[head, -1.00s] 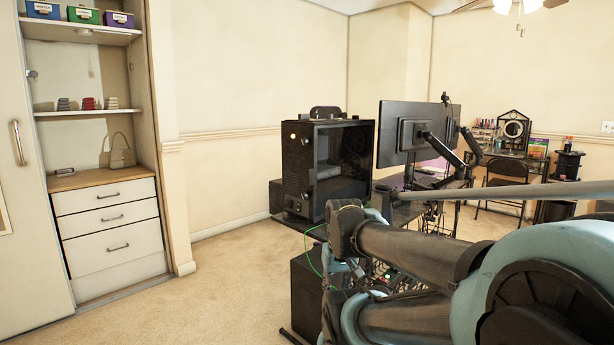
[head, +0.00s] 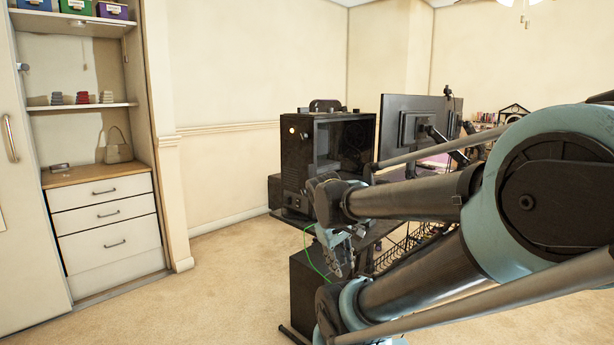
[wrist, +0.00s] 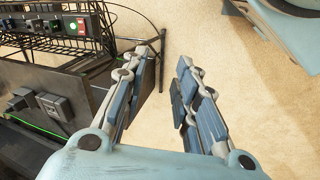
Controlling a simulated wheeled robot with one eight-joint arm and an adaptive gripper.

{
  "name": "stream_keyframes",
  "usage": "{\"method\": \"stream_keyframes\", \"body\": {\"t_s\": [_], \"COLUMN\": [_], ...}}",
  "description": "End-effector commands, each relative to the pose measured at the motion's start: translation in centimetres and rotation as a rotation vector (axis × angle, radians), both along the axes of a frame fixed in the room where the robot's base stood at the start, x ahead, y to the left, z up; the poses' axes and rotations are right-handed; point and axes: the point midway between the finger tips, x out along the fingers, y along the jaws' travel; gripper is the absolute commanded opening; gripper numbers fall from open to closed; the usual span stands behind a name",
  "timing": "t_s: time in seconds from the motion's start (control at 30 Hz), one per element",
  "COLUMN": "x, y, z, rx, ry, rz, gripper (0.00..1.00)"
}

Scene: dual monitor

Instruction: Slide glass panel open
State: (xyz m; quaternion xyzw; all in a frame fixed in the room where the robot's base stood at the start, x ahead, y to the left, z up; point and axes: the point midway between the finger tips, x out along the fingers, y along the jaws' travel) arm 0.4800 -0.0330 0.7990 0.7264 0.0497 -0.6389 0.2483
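The dark glass panel (head: 345,148) is on the side of a black computer case (head: 297,165) that stands on a desk. The panel looks in place over the case's side; I cannot tell whether it has slid at all. My gripper (head: 340,257) hangs low in front of the desk, below the case and apart from the panel, partly hidden by my arm. In the wrist view my gripper (wrist: 169,75) has its two fingers apart with only carpet between them. The glass panel does not show in the wrist view.
A monitor (head: 408,135) stands right of the case. A black box (head: 307,295) is under the desk, with a green cable (head: 318,268) nearby. A power strip (wrist: 60,22) and wire rack lie left of my gripper. Carpet (head: 225,290) is clear left of the desk.

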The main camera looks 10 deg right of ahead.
Motion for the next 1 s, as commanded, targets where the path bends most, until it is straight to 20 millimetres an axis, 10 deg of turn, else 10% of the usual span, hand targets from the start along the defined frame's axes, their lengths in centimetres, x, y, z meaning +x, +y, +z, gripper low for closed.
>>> {"method": "stream_keyframes", "body": {"t_s": [0.53, 1.0], "x": [14.1, 25.3], "y": [-0.5, 7.9], "z": [7.9, 13.8], "rx": [-0.649, -1.227], "ry": [0.205, 0.464], "rz": [0.645, 1.005], "gripper": [0.28, 0.28]}}
